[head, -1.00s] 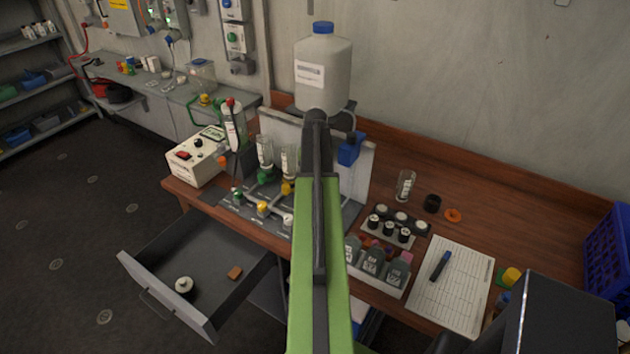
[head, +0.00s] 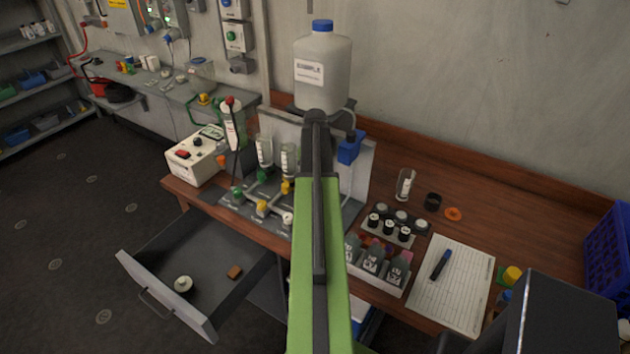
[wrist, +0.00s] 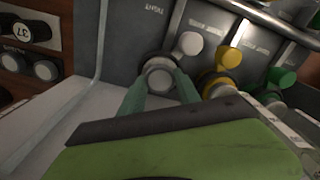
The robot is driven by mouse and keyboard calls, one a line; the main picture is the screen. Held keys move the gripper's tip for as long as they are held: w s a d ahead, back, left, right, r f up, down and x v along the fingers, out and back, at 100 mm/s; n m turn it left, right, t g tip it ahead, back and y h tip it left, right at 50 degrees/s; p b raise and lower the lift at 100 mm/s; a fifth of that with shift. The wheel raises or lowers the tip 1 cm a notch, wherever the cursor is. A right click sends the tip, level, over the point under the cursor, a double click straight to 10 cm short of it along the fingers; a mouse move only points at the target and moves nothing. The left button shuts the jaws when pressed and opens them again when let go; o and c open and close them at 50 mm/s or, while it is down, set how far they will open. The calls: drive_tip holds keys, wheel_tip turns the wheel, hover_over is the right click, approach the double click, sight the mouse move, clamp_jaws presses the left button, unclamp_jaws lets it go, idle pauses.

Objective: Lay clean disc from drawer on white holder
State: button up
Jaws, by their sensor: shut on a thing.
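In the wrist view my gripper (wrist: 161,84) has its two green fingers on either side of a round grey piece with a pale top (wrist: 160,73), in front of the grey panel. The fingers are shut on this piece. I cannot tell whether it holds a disc or is part of the white holder. A white valve knob (wrist: 190,43) is just right of it. In the head view my arm hides the gripper and this spot. The open drawer (head: 165,308) holds a round pale item (head: 183,284) and a small brown block (head: 234,272).
Yellow (wrist: 229,57) and green (wrist: 283,77) knobs stand close to the right of my gripper. Two clear funnels (head: 265,152) stand left of my arm. A large jug (head: 323,70) is behind. Small bottles (head: 372,262) and a paper sheet (head: 450,285) are at right.

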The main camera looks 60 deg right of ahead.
drive_tip(key=o, duration=1.2)
drive_tip(key=shift+o, duration=0.2)
drive_tip(key=o, duration=0.3)
drive_tip(key=shift+o, duration=0.2)
wheel_tip(320, 180, up, 8)
drive_tip(key=p, duration=0.7)
drive_tip(key=shift+f+p, duration=0.15)
drive_tip(key=shift+p, duration=0.15)
drive_tip(key=shift+f, duration=0.1)
